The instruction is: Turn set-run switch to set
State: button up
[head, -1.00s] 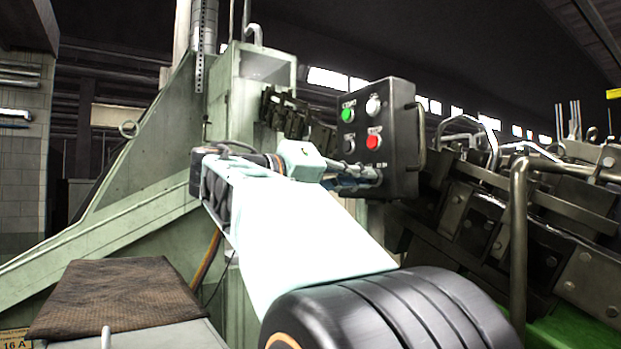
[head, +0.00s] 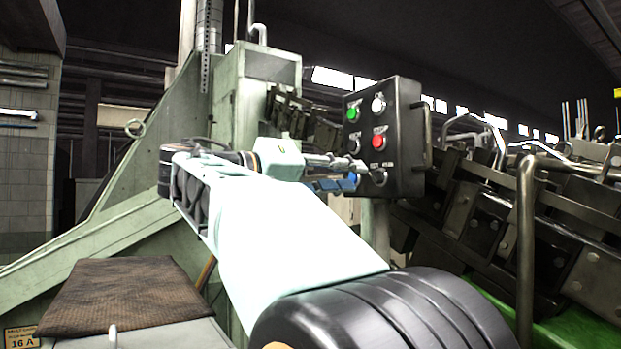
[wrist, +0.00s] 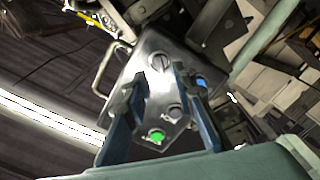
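The control box (head: 404,135) is a dark box with a green button, a pale button, a dark button and a red button on its face. The set-run switch (head: 378,177) is a round knob low on that face; its labels are too small to read. My gripper (head: 355,171) is just left of the switch, and contact cannot be told. In the wrist view, my gripper (wrist: 162,76) is open, its two blue fingers apart. The slotted round switch (wrist: 159,62) appears between and just beyond the fingertips. Nothing is held.
A bar handle (head: 428,135) runs along the box's right side. Dark machine parts and a bent metal rail (head: 526,240) stand to the right. A pale green machine frame (head: 125,215) rises behind at left. A brown mat (head: 115,295) lies at lower left.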

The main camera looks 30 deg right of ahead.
jog(key=a, duration=0.7)
jog(key=shift+s, duration=0.25)
